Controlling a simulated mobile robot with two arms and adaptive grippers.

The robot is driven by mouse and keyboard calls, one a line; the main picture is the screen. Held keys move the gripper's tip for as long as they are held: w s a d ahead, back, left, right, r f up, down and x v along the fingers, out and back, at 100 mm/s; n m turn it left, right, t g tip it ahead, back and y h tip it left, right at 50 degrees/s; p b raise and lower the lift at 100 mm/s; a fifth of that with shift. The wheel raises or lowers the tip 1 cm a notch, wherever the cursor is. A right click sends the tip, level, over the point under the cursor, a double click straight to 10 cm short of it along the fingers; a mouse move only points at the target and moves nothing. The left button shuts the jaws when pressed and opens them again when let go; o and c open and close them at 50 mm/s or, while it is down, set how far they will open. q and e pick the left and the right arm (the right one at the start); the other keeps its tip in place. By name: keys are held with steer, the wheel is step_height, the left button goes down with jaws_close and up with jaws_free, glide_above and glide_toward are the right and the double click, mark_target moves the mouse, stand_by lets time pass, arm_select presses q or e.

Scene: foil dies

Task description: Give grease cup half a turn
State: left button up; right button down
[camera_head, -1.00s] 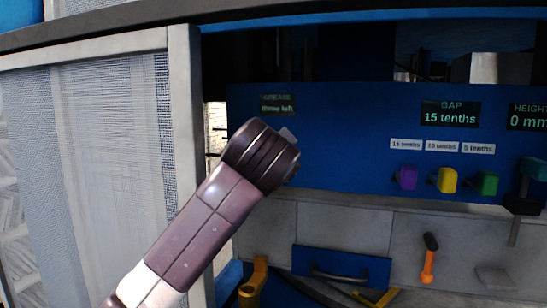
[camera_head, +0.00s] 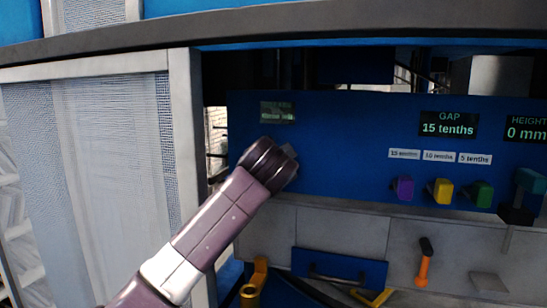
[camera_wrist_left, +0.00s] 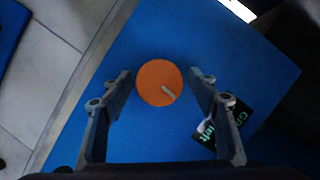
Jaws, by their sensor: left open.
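The grease cup (camera_wrist_left: 159,83) is a round orange cap with a short pale mark running from its centre toward the lower right. It sits on the blue panel in the left wrist view. My left gripper (camera_wrist_left: 160,76) is open, with one finger on each side of the cap and a visible gap on both sides. A dark label (camera_wrist_left: 228,122) with green text, partly covered by the right-hand finger, is beside it. In the head view my left wrist hides the cup, and the small display (camera_head: 277,111) above is too blurred to read. My right gripper is not in view.
The blue panel (camera_head: 340,125) carries a gap display (camera_head: 449,124) reading 15 tenths, and purple (camera_head: 403,189), yellow (camera_head: 442,191) and green (camera_head: 481,194) blocks. A height display (camera_head: 526,128) reads 0 mm. An orange-handled tool (camera_head: 425,262) is below. A mesh door (camera_head: 95,150) stands left of my arm.

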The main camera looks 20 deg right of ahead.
arm_select(q)
steer(key=shift+c, duration=0.6)
steer(key=c, duration=1)
steer(key=shift+f, duration=0.1)
steer(key=shift+c, duration=0.2)
steer(key=shift+f+m+t+b, duration=0.15)
steer(key=shift+m+t+b, duration=0.55)
steer(key=shift+m, duration=0.5)
steer(key=shift+m+t+b, duration=0.5)
steer(key=shift+m+b, duration=0.5)
steer(key=shift+m, duration=0.5)
steer(key=shift+y, duration=0.3)
